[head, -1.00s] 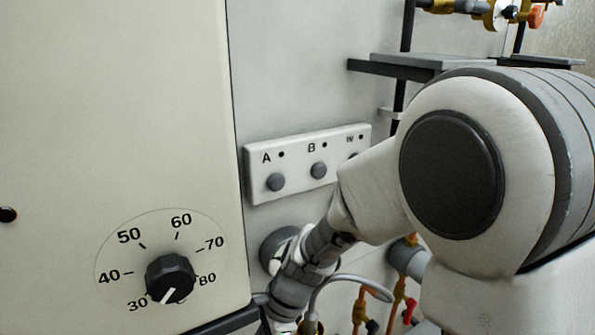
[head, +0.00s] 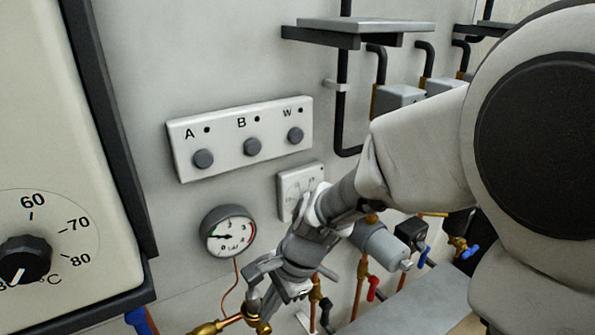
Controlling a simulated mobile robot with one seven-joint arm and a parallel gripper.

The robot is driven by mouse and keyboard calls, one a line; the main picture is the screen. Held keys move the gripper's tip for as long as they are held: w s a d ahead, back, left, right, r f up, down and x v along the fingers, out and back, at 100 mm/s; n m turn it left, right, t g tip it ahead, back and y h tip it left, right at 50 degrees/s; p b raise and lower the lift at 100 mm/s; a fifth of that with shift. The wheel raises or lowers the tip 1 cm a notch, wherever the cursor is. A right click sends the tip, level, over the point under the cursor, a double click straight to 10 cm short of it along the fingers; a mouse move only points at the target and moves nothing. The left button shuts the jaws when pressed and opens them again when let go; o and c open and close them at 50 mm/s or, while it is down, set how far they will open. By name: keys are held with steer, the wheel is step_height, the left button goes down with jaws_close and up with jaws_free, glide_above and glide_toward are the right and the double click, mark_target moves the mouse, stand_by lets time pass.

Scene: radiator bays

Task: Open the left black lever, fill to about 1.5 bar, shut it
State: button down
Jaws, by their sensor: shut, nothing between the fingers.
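A round pressure gauge (head: 228,234) with a white face hangs on the grey wall. Its needle points left, and the exact reading is too small to tell. My gripper (head: 256,277) is shut and empty, below and right of the gauge, just above a brass valve fitting (head: 255,314) on a copper pipe. I cannot tell whether it touches the fitting. A dark lever (head: 326,311) shows on a pipe right of the gripper. No black lever is clear on the left fitting; the gripper may hide it.
A panel with buttons A, B and W (head: 240,138) is above the gauge. A red lever (head: 373,289) and blue levers stand right. The boiler casing (head: 60,120) bounds the left; a shelf (head: 358,32) juts out above.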

steer(key=s+d+r+n+t+h+b, duration=0.1)
steer(key=s+d+r+n+t, duration=0.1)
steer(key=d, duration=0.4)
steer(key=s+d+r+n+t+h+b, duration=0.1)
steer(key=s+d+r+n+t+h, duration=0.1)
steer(key=d+r+n, duration=0.3)
steer(key=s+d+r+n+t+h+b, duration=0.1)
steer(key=s+d+r+n+b, duration=0.1)
steer(key=d, duration=0.6)
steer(key=s+r+n, duration=0.1)
steer(key=s+n, duration=0.1)
steer(key=shift+s+r+n+t, duration=0.15)
steer(key=shift+s+n+t, duration=0.15)
steer(key=shift+t, duration=0.1)
stand_by(5.5)
